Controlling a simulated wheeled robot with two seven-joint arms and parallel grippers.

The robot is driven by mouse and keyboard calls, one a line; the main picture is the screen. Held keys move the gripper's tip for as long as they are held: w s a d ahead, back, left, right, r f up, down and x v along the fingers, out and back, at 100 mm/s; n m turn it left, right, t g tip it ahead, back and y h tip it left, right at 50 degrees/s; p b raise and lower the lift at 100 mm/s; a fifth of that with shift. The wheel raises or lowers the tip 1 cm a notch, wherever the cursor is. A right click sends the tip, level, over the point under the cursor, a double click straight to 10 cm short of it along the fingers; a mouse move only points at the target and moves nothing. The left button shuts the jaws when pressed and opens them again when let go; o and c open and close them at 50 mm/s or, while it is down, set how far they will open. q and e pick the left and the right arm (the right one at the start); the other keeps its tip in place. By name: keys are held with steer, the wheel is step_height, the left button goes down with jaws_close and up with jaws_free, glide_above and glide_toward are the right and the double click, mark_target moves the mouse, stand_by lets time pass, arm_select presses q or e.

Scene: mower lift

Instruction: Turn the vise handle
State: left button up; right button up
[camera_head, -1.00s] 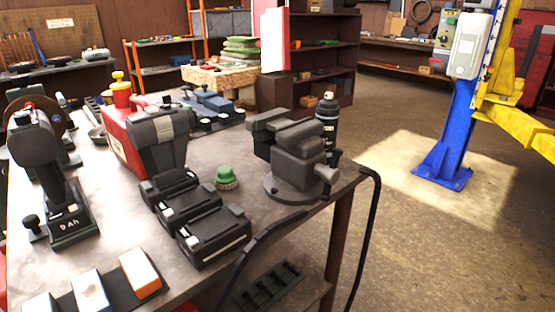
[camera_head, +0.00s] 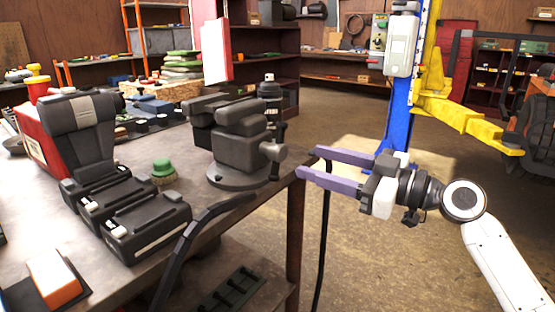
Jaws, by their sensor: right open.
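A dark grey bench vise (camera_head: 238,145) stands on a round base near the right corner of the workbench (camera_head: 215,205). Its screw end with the handle (camera_head: 272,152) faces right, toward the bench edge; the handle's bar is hard to make out. My right gripper (camera_head: 308,164) comes in from the right, its two purple fingers spread and empty. Its fingertips are just right of the handle end and appear apart from it. My left gripper is not in view.
Several black batteries (camera_head: 148,225), a green-topped brush (camera_head: 163,170) and a black spray can (camera_head: 270,100) stand around the vise. A blue lift post (camera_head: 398,110) with yellow arms stands behind my right arm. Floor between is clear.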

mark_target(283, 153)
steer(key=p+x, duration=0.1)
steer(key=x, duration=0.9)
steer(key=shift+c, duration=0.3)
steer(key=c, duration=1)
